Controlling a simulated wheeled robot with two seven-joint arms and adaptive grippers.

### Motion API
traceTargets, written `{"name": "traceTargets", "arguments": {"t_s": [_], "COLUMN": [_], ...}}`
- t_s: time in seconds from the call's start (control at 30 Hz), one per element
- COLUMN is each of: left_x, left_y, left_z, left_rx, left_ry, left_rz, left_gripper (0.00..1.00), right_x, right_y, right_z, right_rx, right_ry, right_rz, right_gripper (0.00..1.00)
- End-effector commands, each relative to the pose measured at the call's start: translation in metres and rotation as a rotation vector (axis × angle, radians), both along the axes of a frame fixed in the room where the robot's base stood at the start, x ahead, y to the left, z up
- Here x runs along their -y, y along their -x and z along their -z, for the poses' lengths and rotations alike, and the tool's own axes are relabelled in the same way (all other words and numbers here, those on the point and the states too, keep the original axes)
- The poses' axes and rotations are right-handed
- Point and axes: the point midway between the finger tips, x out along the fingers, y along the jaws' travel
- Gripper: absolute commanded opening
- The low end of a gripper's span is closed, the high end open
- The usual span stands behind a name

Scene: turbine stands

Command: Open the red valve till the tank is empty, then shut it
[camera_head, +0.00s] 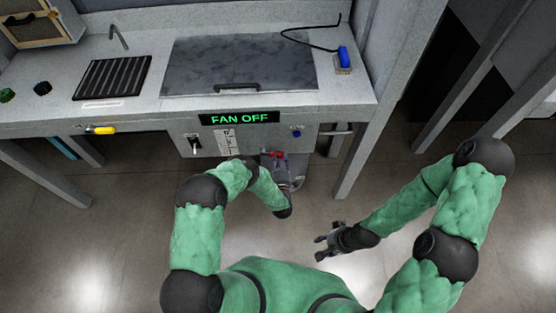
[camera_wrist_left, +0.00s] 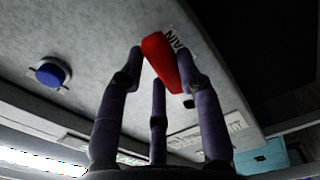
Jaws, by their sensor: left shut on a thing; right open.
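The red valve handle (camera_wrist_left: 160,60) shows in the left wrist view between the fingers of my left gripper (camera_wrist_left: 162,75), which is shut on it. In the head view the red handle (camera_head: 276,154) is a small patch at the front of the bench, below the fan sign, with my left gripper (camera_head: 274,163) at it. Lettering ending in "AIN" is partly hidden behind the handle. My right gripper (camera_head: 322,240) is open and empty, low over the floor and apart from the bench. No tank level can be made out.
A "FAN OFF" sign (camera_head: 239,118) sits above a toggle switch (camera_head: 195,146) on the front panel. A blue knob (camera_head: 296,133) is near the valve; a yellow handle (camera_head: 103,130) is at left. A bench leg (camera_head: 355,160) stands right of my left gripper.

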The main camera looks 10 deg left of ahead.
Motion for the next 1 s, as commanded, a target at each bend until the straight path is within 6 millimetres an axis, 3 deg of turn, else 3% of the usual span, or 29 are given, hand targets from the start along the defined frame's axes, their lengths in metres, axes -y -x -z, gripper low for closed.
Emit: {"name": "traceTargets", "arguments": {"t_s": [0.4,1.0], "left_x": [0.000,0.000], "left_y": [-0.001,-0.001], "left_z": [-0.016,-0.018], "left_rx": [0.060,0.071], "left_ry": [0.203,0.240], "left_rz": [0.000,-0.001], "left_gripper": [0.00,0.00], "right_x": [0.000,0.000], "right_y": [0.000,0.000], "right_z": [-0.005,-0.005], "right_rx": [0.000,0.000], "right_ry": [0.000,0.000], "right_rz": [0.000,0.000], "right_gripper": [0.47,0.47]}}
